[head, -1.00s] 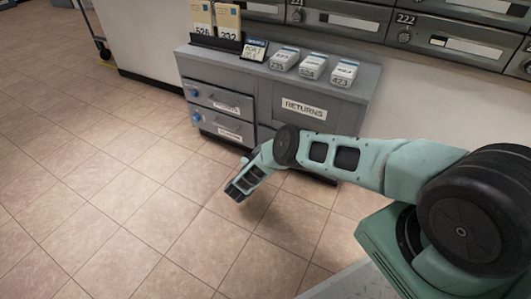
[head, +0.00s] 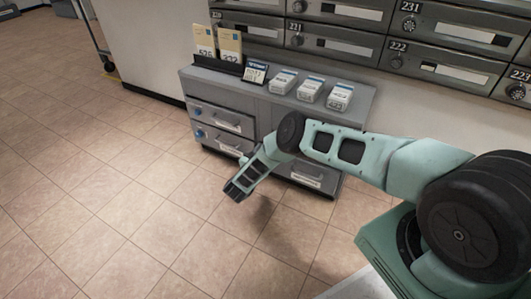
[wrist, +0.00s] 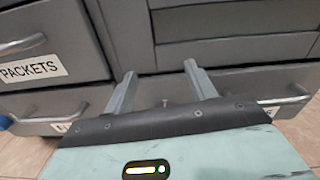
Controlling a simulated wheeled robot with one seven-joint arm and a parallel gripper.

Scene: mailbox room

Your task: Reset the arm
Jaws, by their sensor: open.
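My arm reaches left across the head view, bent down at the wrist. My gripper shows in the wrist view (wrist: 158,82), with its two fingers apart and nothing between them. In the head view my gripper (head: 232,194) hangs in front of the low grey cabinet (head: 270,102), above the tiled floor, and its fingers are hard to make out. In the wrist view the cabinet's drawer fronts lie beyond the fingers. I cannot tell the exact gap to them.
A drawer labelled PACKETS (wrist: 40,50) has a protruding handle. Yellow-white cards (head: 229,46), a small dark sign (head: 255,72) and several white boxes (head: 311,89) stand on the cabinet. Numbered mailboxes (head: 340,45) line the wall. The floor (head: 90,190) at left is clear.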

